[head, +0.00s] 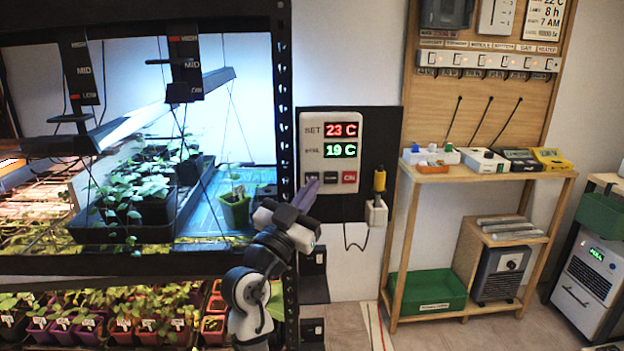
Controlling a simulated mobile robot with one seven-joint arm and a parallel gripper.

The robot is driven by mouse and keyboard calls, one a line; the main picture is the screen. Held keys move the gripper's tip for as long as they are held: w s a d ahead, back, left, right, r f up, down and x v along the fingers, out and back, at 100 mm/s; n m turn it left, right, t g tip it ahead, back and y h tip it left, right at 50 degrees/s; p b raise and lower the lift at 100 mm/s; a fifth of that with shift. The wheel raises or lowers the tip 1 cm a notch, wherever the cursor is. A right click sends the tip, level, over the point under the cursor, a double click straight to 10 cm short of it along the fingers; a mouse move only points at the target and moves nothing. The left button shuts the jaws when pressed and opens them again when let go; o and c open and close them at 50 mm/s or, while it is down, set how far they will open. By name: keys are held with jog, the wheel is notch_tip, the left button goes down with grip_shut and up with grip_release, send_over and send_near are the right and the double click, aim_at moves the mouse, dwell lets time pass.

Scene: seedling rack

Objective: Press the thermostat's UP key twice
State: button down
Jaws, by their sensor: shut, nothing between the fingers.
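The thermostat (311,155) is a white box on a dark panel to the right of the rack. Its red display (341,130) reads SET 23 C, and the green display (341,150) below reads 19 C. A row of keys runs along its bottom: a dark left key (311,176), a dark middle key (330,177) and a red right key (349,177). The key labels are too small to read surely. My gripper (309,188) is shut and empty, its purple fingertips just below the left key and overlapping its lower edge. I cannot tell whether they touch it.
The black rack post (284,90) stands close left of the thermostat. The wooden bench (490,172) stands farther right. A potted seedling (236,208) sits on the rack's blue tray.

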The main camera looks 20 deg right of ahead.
jog(key=shift+w, duration=0.1)
jog(key=shift+w+d+b, duration=0.1)
jog(key=shift+w+b, duration=0.2)
jog(key=shift+b, duration=0.2)
jog(key=shift+w+d, duration=0.1)
jog(key=shift+w, duration=0.2)
dwell(0.5)
jog(key=shift+s+b, duration=0.1)
jog(key=shift+b, duration=0.2)
jog(key=shift+s+a, duration=0.2)
jog(key=shift+s, duration=0.4)
jog(key=shift+s+a+b, duration=0.1)
jog(key=shift+s+a, duration=0.15)
jog(key=shift+s, duration=0.55)
jog(key=shift+s+a+b, duration=0.1)
jog(key=shift+s+a, duration=0.1)
jog(key=shift+s, duration=0.65)
jog(key=shift+s+a+b, duration=0.1)
jog(key=shift+s+a, duration=0.15)
jog(key=shift+s, duration=0.55)
